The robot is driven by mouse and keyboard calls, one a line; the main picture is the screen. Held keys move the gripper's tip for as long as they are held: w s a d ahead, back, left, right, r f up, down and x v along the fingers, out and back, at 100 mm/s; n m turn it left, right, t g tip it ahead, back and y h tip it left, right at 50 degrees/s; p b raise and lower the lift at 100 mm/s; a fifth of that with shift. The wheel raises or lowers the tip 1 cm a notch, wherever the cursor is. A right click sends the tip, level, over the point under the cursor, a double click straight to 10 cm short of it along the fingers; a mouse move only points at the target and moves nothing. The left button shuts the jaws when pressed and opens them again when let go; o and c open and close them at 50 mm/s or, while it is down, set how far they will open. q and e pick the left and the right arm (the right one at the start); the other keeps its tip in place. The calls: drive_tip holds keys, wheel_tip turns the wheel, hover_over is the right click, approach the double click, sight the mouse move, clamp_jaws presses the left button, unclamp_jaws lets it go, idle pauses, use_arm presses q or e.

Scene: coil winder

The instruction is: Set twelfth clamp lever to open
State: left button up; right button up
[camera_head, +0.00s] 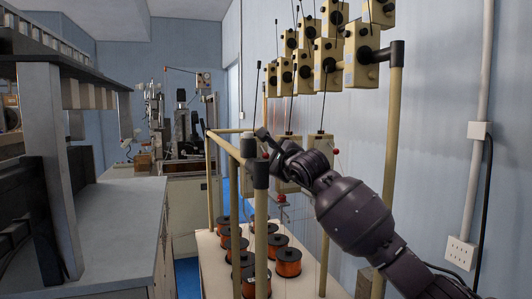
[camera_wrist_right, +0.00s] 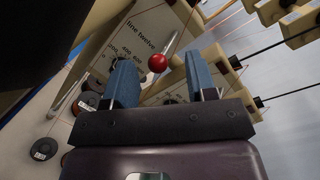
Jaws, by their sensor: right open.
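In the right wrist view my right gripper (camera_wrist_right: 159,66) is open, with its two blue fingers apart. A red ball knob (camera_wrist_right: 157,62) shows in the gap between the fingertips; I cannot tell whether either finger touches it. Behind it is a cream panel (camera_wrist_right: 135,30) marked "line twelve", with a printed scale. The lever's own position is hard to read, as the fingers hide part of the panel. In the head view my right gripper (camera_head: 268,143) reaches in from the right among the hanging cream boxes, beside a frame post. My left gripper is not in view.
A cream post (camera_head: 261,235) with a dark cap stands close in front of my right gripper. Several copper wire spools (camera_head: 288,262) stand on the base below. Cream tensioner boxes (camera_head: 361,55) hang above. A grey counter (camera_head: 115,225) is at left.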

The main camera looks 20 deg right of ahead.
sight(264, 152)
drive_tip(key=shift+x, duration=1.25)
drive_tip(key=shift+c, duration=0.3)
